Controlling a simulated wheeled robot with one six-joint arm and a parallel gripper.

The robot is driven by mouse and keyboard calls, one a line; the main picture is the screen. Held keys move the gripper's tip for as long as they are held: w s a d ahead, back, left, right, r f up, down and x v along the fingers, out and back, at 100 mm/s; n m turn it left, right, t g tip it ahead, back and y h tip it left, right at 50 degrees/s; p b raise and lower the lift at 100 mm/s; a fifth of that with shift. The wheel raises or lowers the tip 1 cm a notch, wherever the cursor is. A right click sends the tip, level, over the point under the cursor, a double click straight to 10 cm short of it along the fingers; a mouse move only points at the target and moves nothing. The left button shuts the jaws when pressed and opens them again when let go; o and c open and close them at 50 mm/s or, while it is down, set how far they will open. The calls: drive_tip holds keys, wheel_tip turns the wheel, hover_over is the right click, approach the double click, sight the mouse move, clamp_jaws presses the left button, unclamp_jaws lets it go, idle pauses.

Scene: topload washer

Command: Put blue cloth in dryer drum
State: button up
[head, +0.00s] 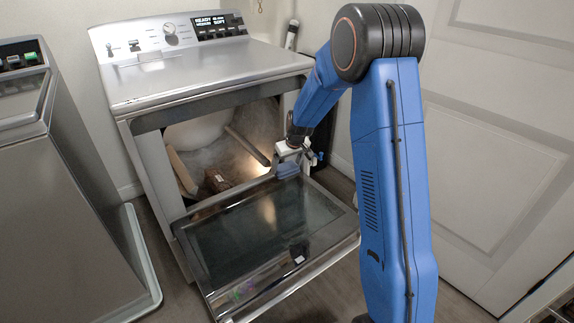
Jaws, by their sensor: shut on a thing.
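The blue cloth (288,170) hangs in my gripper (290,158), which is shut on it. My gripper is at the right side of the dryer's opening, above the lowered door. The dryer (200,75) stands with its front open. Its drum (252,135) shows inside, lit by a warm light. Part of the drum's right side is hidden behind my arm. A brown, box-like thing (218,180) lies low in the opening; I cannot tell what it is.
The dryer door (260,225) is folded down with its glass facing up. A topload washer (60,200) stands at the left. A white panelled door (490,150) is at the right.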

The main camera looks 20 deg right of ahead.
drive_tip(key=s+m, duration=0.1)
drive_tip(key=m, duration=0.1)
drive_tip(key=s+a+m+g+h, duration=0.1)
drive_tip(key=shift+a+m, duration=0.1)
drive_tip(key=shift+m, duration=0.3)
drive_tip(key=s+a+m+t+y, duration=0.1)
drive_tip(key=s+m, duration=0.6)
drive_tip(key=m, duration=0.8)
drive_tip(key=s+a+m+t+y, duration=0.1)
drive_tip(key=s+m, duration=0.7)
drive_tip(key=m, duration=0.8)
drive_tip(key=shift+s+a+m, duration=0.1)
drive_tip(key=shift+s+m, duration=0.05)
drive_tip(key=shift+m, duration=0.15)
